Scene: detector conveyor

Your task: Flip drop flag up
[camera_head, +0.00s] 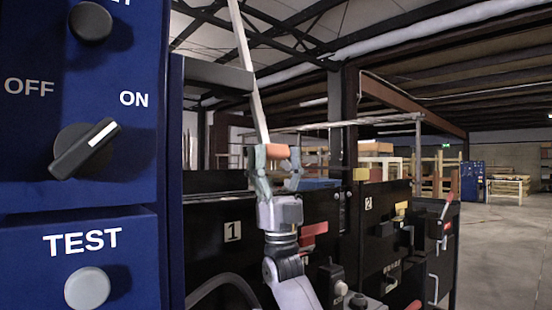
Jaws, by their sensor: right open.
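My right gripper (275,156) is upright in the middle of the head view, its fingers open and pointing up. A small orange piece (278,151) shows between or just behind the fingertips; I cannot tell whether they touch it. A long pale pole (246,55) rises above it, leaning left toward the top. A red piece (313,231) shows beside my wrist, and a red lever (446,207) stands at the far right of the machine. I cannot tell for sure which of these is the drop flag. My left gripper is not in view.
A blue control panel (145,180) fills the left side, with an OFF/ON knob (84,148) and a TEST button (87,288). Black machine fronts marked 1 (232,232) and 2 (369,204) stand behind my arm. Open floor (505,250) lies at right.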

